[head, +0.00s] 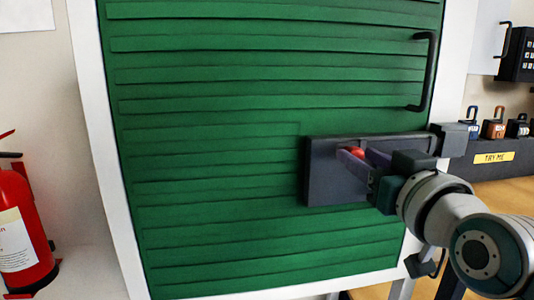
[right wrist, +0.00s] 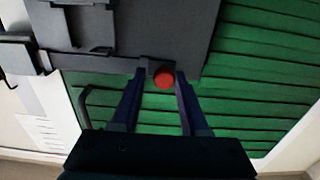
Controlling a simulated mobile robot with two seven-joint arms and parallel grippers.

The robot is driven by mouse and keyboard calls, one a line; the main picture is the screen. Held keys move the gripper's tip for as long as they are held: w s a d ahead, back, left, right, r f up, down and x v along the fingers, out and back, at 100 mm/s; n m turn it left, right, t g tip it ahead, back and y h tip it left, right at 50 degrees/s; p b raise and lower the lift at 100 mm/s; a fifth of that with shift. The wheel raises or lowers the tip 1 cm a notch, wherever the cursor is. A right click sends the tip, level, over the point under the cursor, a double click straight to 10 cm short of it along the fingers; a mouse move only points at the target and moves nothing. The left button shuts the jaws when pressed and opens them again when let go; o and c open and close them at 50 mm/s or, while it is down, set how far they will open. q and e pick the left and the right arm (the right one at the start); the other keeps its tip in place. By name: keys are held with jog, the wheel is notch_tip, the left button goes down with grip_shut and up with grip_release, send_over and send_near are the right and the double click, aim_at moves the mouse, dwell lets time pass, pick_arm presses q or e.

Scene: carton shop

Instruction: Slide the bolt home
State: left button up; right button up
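The bolt's dark grey plate (head: 318,172) is mounted on a green slatted door (head: 210,130). A red knob (head: 357,153) shows at the plate's left part, and it also shows in the right wrist view (right wrist: 163,77). The dark keeper block (head: 455,138) sits on the white frame to the right; it is at the left in the right wrist view (right wrist: 20,55). My right gripper (right wrist: 160,76) is open, its two fingers on either side of the knob, with a visible gap on the left side. Part of the bolt is hidden behind my right gripper in the head view. My left gripper is not in view.
A black door handle (head: 432,72) stands out above the plate. A red fire extinguisher (head: 22,230) is at the far left. Several padlocks (head: 494,124) stand on a dark stand with a yellow label (head: 494,157) at the right.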

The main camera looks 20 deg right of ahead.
jog(key=shift+o, duration=1.4)
jog(key=v, duration=1)
